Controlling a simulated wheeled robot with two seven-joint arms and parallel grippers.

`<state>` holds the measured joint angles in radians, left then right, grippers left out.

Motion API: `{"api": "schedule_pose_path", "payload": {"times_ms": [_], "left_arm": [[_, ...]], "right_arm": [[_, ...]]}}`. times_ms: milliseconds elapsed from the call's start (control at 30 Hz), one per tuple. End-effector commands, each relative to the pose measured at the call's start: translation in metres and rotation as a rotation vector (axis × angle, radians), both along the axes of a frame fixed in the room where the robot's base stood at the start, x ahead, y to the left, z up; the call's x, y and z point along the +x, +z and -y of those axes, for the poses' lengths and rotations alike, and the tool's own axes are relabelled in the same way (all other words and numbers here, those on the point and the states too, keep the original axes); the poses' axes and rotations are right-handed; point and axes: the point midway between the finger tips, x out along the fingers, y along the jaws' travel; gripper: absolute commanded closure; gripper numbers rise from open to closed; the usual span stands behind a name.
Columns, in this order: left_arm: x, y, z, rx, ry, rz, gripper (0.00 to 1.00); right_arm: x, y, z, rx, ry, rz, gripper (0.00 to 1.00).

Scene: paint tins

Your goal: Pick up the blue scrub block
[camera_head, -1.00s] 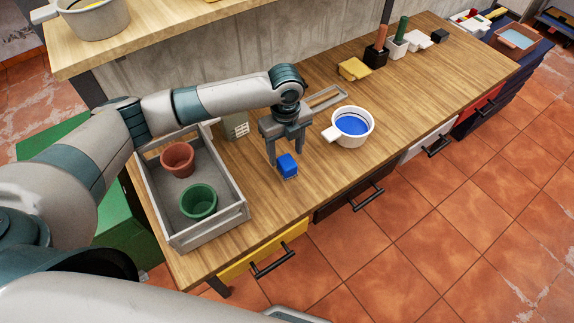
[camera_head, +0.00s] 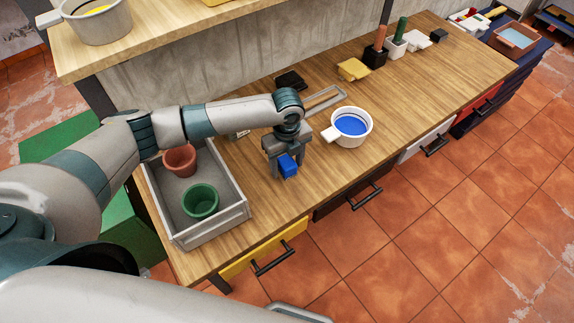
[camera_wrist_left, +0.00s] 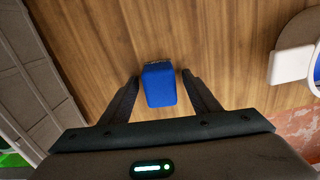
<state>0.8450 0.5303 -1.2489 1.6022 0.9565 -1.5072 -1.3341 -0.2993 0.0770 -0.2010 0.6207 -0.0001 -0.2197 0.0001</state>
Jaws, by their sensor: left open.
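The blue scrub block (camera_head: 288,166) lies on the wooden workbench near its front edge. In the left wrist view the block (camera_wrist_left: 159,86) is between the two fingertips, with a gap on each side. My left gripper (camera_head: 287,172) points down over the block. In the left wrist view the gripper (camera_wrist_left: 160,80) is open and empty, with one finger on each side of the block. My right gripper does not show.
A grey crate (camera_head: 240,210) with a red pot (camera_head: 180,160) and a green pot (camera_head: 201,201) stands left of the block. A white pan of blue paint (camera_head: 351,126) stands to the right.

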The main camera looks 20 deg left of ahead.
Motion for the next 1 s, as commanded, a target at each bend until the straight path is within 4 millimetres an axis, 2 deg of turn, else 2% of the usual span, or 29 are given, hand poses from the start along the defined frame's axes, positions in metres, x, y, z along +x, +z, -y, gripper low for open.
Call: {"api": "schedule_pose_path", "payload": {"times_ms": [167,367,400,767,1000], "left_arm": [[0.0,0.0,0.0,0.0,0.0,0.0,0.44],[0.0,0.0,0.0,0.0,0.0,0.0,0.89],[0.0,0.001,0.0,0.0,0.0,0.0,0.92],[0.001,0.004,0.0,-0.001,0.0,0.002,0.92],[0.002,0.026,0.001,-0.003,0.0,0.004,0.92]], "right_arm": [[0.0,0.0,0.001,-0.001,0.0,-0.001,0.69],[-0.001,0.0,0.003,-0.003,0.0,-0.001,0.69],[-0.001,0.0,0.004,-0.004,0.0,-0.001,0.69],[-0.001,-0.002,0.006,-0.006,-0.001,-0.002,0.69],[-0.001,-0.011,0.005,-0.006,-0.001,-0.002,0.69]]}}
